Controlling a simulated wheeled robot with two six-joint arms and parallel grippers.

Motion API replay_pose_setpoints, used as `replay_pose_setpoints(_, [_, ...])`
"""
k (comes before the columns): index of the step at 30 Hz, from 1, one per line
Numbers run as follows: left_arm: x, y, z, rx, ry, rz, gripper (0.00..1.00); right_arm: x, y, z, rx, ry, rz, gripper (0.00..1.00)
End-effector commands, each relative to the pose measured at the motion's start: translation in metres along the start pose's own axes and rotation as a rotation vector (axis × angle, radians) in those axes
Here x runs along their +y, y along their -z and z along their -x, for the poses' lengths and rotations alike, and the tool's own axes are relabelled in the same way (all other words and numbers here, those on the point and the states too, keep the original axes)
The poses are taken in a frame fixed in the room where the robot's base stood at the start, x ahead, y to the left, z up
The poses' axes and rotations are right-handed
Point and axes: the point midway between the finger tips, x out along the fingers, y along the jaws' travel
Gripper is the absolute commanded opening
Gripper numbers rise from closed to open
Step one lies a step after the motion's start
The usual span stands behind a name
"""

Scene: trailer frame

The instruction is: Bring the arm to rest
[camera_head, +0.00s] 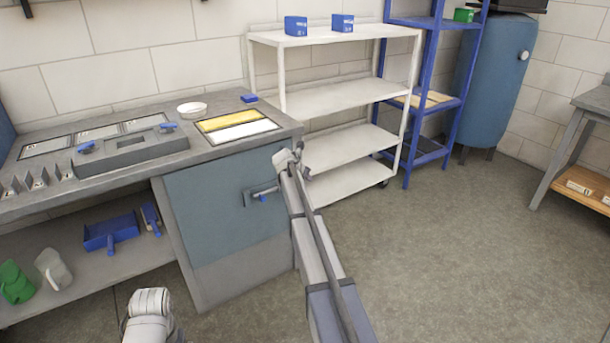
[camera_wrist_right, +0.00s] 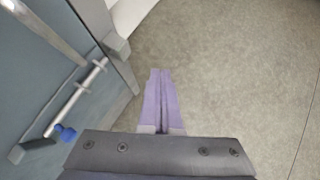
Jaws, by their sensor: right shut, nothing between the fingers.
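My right arm reaches from the bottom middle of the head view toward the right front corner of the workbench. My right gripper (camera_head: 305,171) is at its far end, small and partly covered by the arm. In the right wrist view, the two purple-grey fingers (camera_wrist_right: 158,98) are together with nothing between them, pointing over bare floor. The blue-grey cabinet door (camera_head: 215,205) is on the left in the wrist view, with its bar handle (camera_wrist_right: 78,98) apart from the fingers. A pale part of my left arm shows at the bottom left; its gripper is out of view.
The grey workbench (camera_head: 60,200) stands at left with trays and a white bowl (camera_head: 192,109). A white shelf rack (camera_head: 335,95) stands just beyond my gripper. A blue rack (camera_head: 420,125), a blue tank (camera_head: 490,85) and a table are farther right. The floor at right is clear.

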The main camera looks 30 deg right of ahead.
Motion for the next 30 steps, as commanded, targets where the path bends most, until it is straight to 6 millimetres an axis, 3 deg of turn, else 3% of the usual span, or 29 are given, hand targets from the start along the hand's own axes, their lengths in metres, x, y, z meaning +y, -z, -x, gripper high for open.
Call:
replay_pose_setpoints(1, [-0.001,-0.001,0.014,0.0,0.0,0.0,1.0,-0.009,-0.006,0.014,0.0,0.001,-0.001,0.0])
replay_pose_setpoints(3, [-0.002,-0.001,0.025,0.0,0.0,0.0,1.0,-0.018,-0.01,0.025,0.0,0.001,-0.001,0.0])
replay_pose_setpoints(9, [-0.004,-0.003,0.043,0.0,0.0,0.0,1.0,-0.037,-0.017,0.045,0.0,0.001,-0.002,0.0])
replay_pose_setpoints(23, [-0.004,-0.003,0.044,0.0,0.0,0.0,1.0,-0.038,-0.013,0.049,0.004,-0.001,-0.01,0.0])
replay_pose_setpoints(26, [-0.004,-0.003,0.044,0.0,0.0,0.0,1.0,-0.03,0.009,0.065,0.03,-0.011,-0.077,0.0])
replay_pose_setpoints(30, [-0.004,-0.003,0.044,0.0,0.0,0.0,1.0,-0.011,0.076,0.115,0.12,-0.021,-0.304,0.0])
